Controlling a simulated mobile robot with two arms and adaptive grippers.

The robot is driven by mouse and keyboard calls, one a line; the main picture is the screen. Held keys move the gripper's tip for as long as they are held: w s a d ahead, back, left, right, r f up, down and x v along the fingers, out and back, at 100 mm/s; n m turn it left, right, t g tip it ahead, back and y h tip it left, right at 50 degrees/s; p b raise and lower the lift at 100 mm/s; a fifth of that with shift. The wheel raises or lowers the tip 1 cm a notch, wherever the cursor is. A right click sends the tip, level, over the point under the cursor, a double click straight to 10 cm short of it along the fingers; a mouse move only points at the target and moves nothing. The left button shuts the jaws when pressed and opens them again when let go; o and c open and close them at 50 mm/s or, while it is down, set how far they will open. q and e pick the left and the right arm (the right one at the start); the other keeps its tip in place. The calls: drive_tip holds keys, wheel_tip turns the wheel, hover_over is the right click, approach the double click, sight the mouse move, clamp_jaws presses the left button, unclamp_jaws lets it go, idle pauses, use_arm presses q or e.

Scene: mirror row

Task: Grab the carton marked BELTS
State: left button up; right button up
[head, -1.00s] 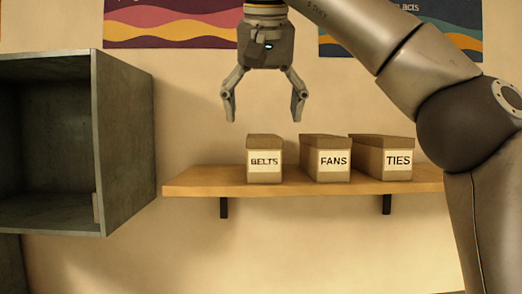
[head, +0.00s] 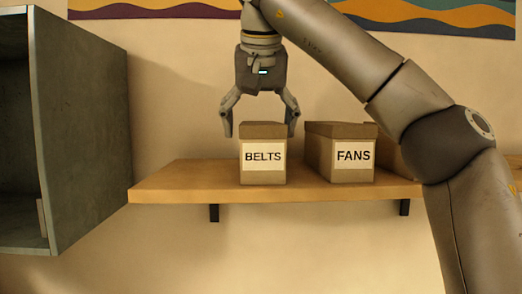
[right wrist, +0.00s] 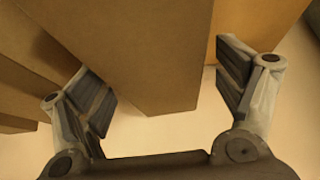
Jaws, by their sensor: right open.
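The carton marked BELTS (head: 263,171) is a brown lidded box with a white label, upright at the left of the row on the wooden shelf. My right gripper (head: 260,131) is open and points down, with its fingertips to either side of the carton's upper part. In the right wrist view the carton (right wrist: 155,60) lies between the open fingers (right wrist: 165,90). The left finger there overlaps its edge; I cannot tell whether they touch. The right finger looks apart from it. My left gripper is not in view.
The FANS carton (head: 352,160) stands to the right with a narrow gap. A further carton (head: 396,158) is mostly hidden behind my right arm. The shelf (head: 160,187) is bare at its left end. A dark open cabinet (head: 85,130) stands at the left.

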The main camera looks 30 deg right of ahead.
drive_tip(key=p+x, duration=0.1)
drive_tip(key=x, duration=0.2)
drive_tip(key=shift+d, duration=0.2)
drive_tip(key=shift+w+d+f, duration=0.2)
drive_tip(key=shift+f, duration=0.3)
drive_tip(key=shift+a, duration=0.1)
drive_tip(key=c, duration=1.1)
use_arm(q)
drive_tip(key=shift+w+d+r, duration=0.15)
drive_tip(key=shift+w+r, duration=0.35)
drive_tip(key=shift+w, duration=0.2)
